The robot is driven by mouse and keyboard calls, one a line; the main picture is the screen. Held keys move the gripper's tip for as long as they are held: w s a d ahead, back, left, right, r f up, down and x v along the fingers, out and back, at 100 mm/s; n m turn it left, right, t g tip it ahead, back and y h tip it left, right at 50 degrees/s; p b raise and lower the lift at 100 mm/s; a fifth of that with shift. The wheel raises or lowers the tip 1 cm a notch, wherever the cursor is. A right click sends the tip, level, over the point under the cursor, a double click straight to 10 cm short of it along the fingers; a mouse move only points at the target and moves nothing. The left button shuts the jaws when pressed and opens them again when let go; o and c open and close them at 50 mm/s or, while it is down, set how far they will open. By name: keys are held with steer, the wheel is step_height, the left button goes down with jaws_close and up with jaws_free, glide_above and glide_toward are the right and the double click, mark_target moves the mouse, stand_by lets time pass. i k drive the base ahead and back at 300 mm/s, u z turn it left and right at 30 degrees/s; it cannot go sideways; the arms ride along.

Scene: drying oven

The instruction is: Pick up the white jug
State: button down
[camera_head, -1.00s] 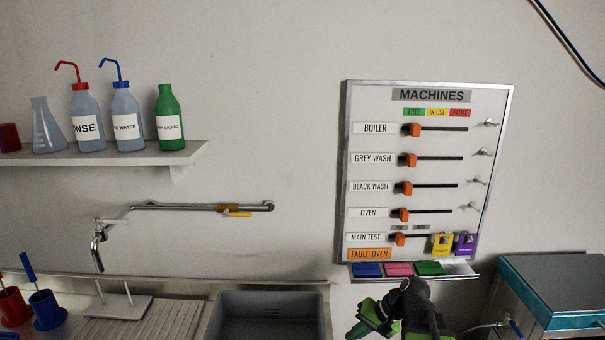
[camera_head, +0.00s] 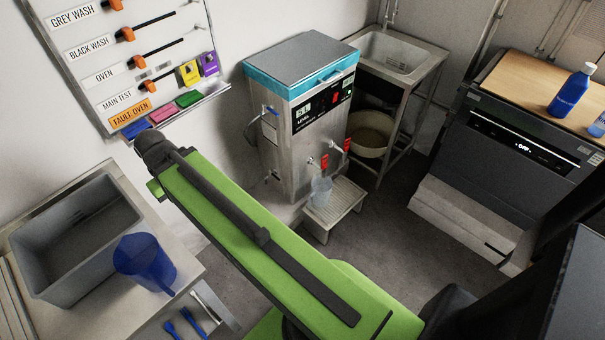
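I see no plainly white jug. A small pale, see-through vessel (camera_head: 320,191) stands upright on a low grey stand below the boiler's red-handled taps; I cannot tell whether it is the white jug. A blue translucent jug (camera_head: 140,258) is at the front edge of the sink counter at left. My green arm crosses the view from bottom right to upper left, ending in a dark joint near the wall board. No gripper fingers can be made out.
The steel boiler (camera_head: 318,120) with a teal top band stands mid-view. A pale basin (camera_head: 376,150) sits under the back sink (camera_head: 395,52). A dark oven-like machine (camera_head: 510,150) with a blue bottle (camera_head: 571,92) on top is at right. Grey floor (camera_head: 395,235) lies open between.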

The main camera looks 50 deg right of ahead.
mark_target(320, 195)
steer(key=u, duration=0.15)
steer(key=k, duration=0.35)
steer(key=z, duration=2.25)
steer(key=k, duration=0.6)
steer(key=u, duration=3.2)
steer(key=i, duration=0.1)
steer(key=z, duration=2.4)
steer(key=i, duration=0.9)
steer(key=z, duration=0.6)
steer(key=k, duration=0.8)
steer(key=u, duration=0.65)
